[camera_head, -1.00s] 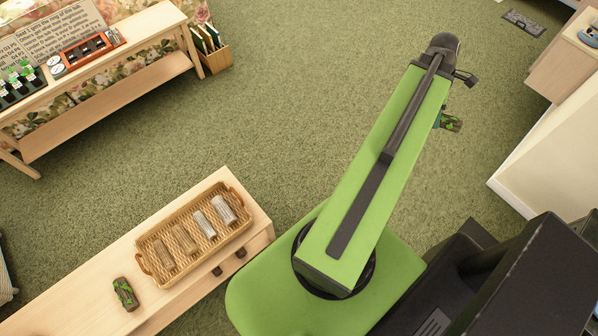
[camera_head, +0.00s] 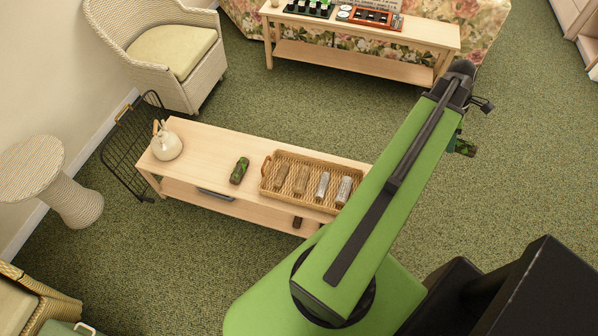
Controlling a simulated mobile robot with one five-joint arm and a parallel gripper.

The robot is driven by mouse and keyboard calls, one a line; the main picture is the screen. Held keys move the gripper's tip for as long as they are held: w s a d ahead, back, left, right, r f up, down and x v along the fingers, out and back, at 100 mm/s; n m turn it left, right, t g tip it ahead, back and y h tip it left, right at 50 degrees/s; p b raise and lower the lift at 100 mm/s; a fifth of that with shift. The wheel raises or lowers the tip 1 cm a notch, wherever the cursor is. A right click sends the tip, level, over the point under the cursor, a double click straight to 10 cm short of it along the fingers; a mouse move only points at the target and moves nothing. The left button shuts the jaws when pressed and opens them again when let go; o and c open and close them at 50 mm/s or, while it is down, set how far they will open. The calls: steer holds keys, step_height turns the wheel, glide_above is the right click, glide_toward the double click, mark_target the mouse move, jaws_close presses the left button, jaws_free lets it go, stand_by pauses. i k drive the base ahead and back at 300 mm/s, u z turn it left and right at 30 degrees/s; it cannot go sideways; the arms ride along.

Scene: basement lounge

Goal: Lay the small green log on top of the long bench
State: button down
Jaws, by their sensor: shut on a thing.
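A small green log (camera_head: 465,148), dark with bright green patches, sticks out past the far end of my arm, above the carpet. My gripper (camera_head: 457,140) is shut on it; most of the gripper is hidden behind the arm. A long low pale-wood bench (camera_head: 213,150) with a lower shelf stands left of my arm, its right end hidden by the arm. A similar green mossy log (camera_head: 240,170) lies on its top. The held log is apart from the bench, to its right.
On the bench, a wicker tray (camera_head: 266,183) holds several small cylinders, and a white jug (camera_head: 166,142) stands at the left end. A black wire rack (camera_head: 122,150) stands beside that end. A wicker chair (camera_head: 205,75) and another wooden table (camera_head: 420,35) are behind. Open carpet lies between.

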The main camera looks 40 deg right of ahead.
mark_target(208, 164)
steer(key=u, duration=0.8)
steer(key=k, duration=0.75)
steer(key=z, duration=0.15)
steer(key=i, duration=1.65)
steer(key=u, duration=0.2)
